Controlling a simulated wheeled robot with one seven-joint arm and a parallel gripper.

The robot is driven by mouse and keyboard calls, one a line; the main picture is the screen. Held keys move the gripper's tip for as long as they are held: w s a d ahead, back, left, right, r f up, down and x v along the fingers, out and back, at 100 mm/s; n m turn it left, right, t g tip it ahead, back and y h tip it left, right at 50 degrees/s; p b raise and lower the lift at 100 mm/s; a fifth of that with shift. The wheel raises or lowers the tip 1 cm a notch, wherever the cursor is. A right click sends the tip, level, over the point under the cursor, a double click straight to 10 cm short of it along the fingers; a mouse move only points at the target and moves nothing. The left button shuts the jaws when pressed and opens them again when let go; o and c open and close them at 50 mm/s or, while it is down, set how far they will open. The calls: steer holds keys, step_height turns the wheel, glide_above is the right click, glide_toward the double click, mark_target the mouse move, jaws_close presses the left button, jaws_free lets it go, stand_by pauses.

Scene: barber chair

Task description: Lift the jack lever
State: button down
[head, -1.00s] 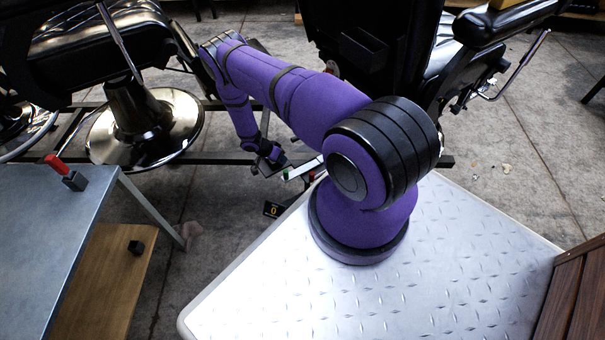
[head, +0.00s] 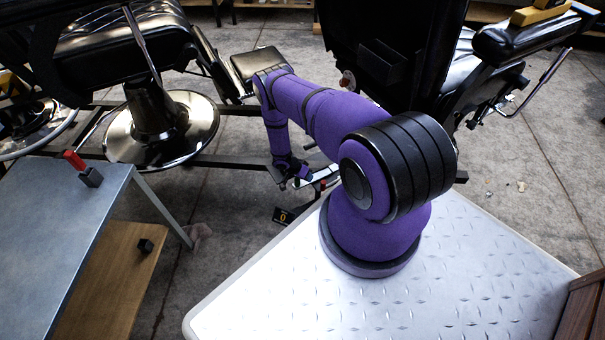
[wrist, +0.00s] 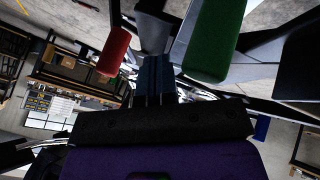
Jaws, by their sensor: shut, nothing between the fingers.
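In the wrist view a green-handled lever (wrist: 215,42) is close on the right, and a red handle (wrist: 114,50) is on the left. I cannot tell for certain which is the jack lever. My gripper (wrist: 155,72) lies between them with its blue fingers together and nothing between them. The green handle looks very near the fingers, but contact cannot be told. In the head view my gripper (head: 292,180) is low beside a pale bar (head: 324,178) near the floor. My gripper and arm hide most of the lever there.
A barber chair (head: 395,30) stands behind my arm, and another chair's round chrome base (head: 190,140) is to the left. A metal table (head: 60,205) holds a red-and-black object (head: 92,178). A small dark display (head: 284,215) with a yellow 0 sits near the lever.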

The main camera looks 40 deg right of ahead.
steer(key=shift+s+d, duration=0.2)
steer(key=shift+s, duration=0.75)
steer(key=shift+s+d, duration=0.2)
steer(key=shift+s, duration=0.75)
